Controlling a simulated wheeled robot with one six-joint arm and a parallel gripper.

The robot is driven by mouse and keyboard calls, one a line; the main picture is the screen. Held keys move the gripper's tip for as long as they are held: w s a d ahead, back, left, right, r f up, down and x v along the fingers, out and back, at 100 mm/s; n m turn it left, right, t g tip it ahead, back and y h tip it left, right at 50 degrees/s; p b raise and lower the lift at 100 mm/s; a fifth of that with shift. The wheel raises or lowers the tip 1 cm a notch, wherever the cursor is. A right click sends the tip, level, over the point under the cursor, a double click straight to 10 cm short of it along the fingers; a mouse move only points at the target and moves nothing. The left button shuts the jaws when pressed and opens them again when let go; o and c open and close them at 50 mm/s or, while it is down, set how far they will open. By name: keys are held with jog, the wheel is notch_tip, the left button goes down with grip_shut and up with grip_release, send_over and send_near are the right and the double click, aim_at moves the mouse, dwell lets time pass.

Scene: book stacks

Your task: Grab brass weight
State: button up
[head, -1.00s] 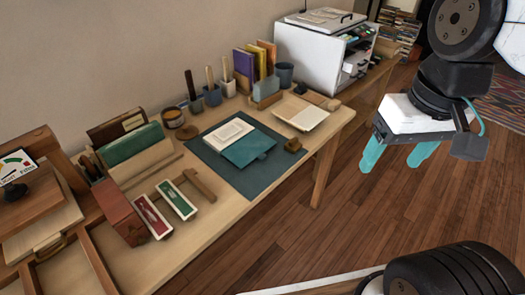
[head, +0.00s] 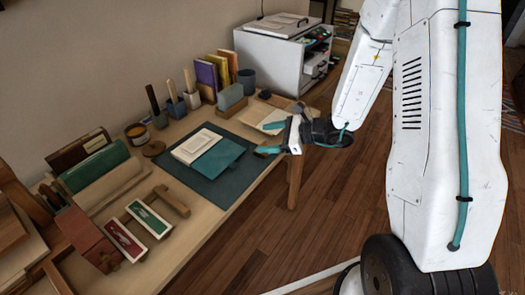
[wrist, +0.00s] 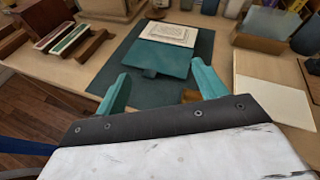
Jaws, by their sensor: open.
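The brass weight (wrist: 190,95) shows as a small brass-coloured piece at the near edge of the dark mat in the wrist view. It sits low between my fingers, close to the right one, and is partly hidden by my gripper.
A teal folder (head: 217,158) and a pale book (head: 192,146) lie on the dark mat (head: 212,188). An open book (head: 258,116) lies behind my gripper. Red and green boxes (head: 148,218) and wooden pieces fill the left. A white cabinet (head: 268,58) stands at the back.

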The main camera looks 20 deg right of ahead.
jog(key=w+d+f+m+t+h, duration=0.25)
jog(key=d+f+m, duration=0.25)
jog(key=f, duration=0.4)
jog(key=x, duration=0.7)
jog(key=shift+w+a, duration=0.15)
jog(key=shift+w, duration=0.05)
jog(key=c, duration=1.4)
